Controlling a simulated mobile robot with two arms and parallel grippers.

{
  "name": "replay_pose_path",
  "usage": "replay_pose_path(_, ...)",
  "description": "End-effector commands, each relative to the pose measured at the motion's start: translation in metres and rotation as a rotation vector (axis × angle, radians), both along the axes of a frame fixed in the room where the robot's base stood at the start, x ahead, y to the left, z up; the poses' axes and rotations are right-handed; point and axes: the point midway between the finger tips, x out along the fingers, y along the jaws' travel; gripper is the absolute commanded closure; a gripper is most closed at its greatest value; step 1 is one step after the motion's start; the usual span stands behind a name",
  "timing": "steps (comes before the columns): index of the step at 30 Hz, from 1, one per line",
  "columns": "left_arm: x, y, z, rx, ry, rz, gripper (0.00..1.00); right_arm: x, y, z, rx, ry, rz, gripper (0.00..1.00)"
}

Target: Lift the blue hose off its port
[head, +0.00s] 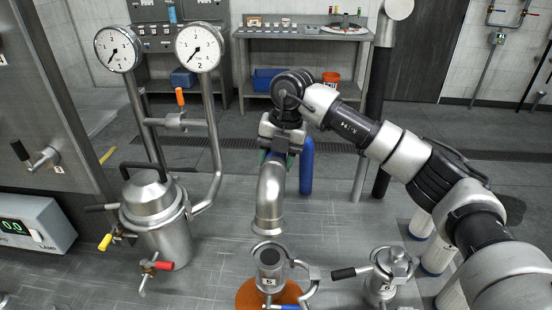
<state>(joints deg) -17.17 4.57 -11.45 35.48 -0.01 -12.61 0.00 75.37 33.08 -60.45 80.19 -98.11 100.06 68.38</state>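My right gripper (277,155) comes in from the right and points down at the middle of the head view. Its fingers are closed around the top of a bent metal elbow (270,195). My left gripper is out of view.
A metal vessel (155,215) with two gauges (199,48) on pipes stands at left. A second metal fitting (385,280) with a black handle is right of the port. An orange disc (250,294) lies beneath the port. A bench (300,33) stands behind.

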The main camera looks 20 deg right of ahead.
Motion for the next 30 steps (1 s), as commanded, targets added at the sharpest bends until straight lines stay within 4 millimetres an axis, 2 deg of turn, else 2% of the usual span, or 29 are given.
replay_pose_path(1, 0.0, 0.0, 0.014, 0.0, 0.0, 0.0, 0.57, 0.002, -0.001, 0.013, 0.009, 0.025, -0.003, 0.94)
replay_pose_path(9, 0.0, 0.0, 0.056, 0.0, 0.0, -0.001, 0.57, 0.014, -0.006, 0.046, 0.08, 0.192, -0.005, 0.94)
replay_pose_path(18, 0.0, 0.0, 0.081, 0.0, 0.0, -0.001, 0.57, 0.027, -0.012, 0.065, 0.13, 0.316, -0.006, 0.94)
replay_pose_path(30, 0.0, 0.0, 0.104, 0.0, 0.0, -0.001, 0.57, 0.044, -0.017, 0.08, 0.179, 0.44, -0.002, 0.94)
